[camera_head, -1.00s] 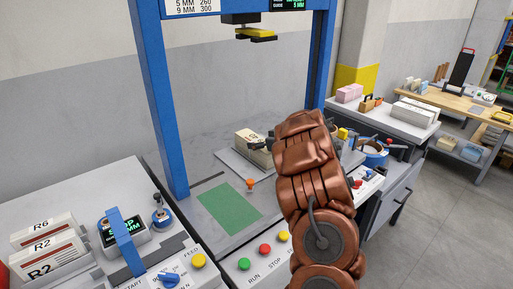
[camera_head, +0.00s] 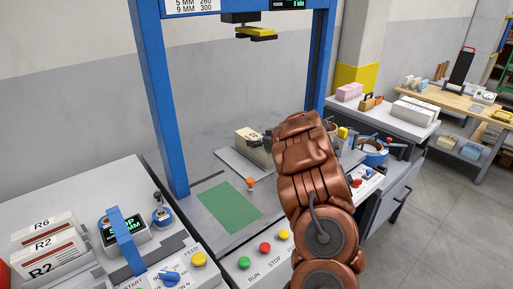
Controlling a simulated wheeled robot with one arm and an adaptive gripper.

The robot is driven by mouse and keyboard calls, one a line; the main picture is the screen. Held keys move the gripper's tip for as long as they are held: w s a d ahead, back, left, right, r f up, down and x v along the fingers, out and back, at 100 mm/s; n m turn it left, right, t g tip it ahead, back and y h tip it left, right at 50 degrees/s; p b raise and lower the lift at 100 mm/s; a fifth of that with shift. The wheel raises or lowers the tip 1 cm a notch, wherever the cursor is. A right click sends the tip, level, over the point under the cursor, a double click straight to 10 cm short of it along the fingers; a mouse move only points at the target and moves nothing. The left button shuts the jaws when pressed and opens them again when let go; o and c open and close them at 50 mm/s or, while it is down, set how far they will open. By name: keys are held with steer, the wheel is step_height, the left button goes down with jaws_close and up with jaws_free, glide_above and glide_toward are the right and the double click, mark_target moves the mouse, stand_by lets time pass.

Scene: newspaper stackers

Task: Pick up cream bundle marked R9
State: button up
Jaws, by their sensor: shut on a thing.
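A cream bundle (camera_head: 245,138) stands on the grey plate at the back of the machine bed, with dark marking on its top that is too small to read surely. My gripper (camera_head: 262,143) is at the right side of this bundle and is shut on it. My brown arm hides most of the gripper and the bundle's right part. I cannot tell whether the bundle touches the plate. Other cream bundles marked R6 (camera_head: 42,226) and R2 (camera_head: 45,268) stand at the lower left.
A blue frame (camera_head: 165,100) rises around the bed, with a yellow-black head (camera_head: 256,34) hanging above. A green patch (camera_head: 228,207) on the bed is clear. A side bench (camera_head: 400,125) stands right.

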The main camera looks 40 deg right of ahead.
steer(key=c, duration=0.7)
steer(key=shift+c, duration=0.2)
steer(key=shift+r, duration=0.1)
